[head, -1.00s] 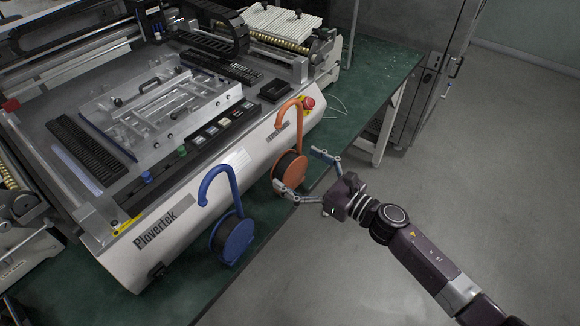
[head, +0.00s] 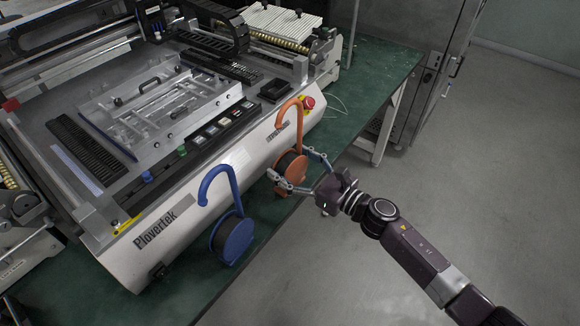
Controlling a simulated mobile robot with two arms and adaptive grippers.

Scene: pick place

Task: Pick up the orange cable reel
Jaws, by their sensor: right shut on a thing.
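The orange cable reel (head: 290,174) stands upright on the green table's front edge, against the white machine's front. It has a dark drum and a tall orange hook-shaped handle curving over its top. My right gripper (head: 293,171) comes in from the right with one finger on each side of the reel's body and is shut on it. The fingers hide part of the reel's lower side. My left gripper is not in view.
A blue cable reel (head: 233,238) with a like hook stands to the left on the green table (head: 352,103). The white Plovertek machine (head: 168,225) is right behind both reels. A red button (head: 308,102) sits near the orange hook. Open floor lies at the right.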

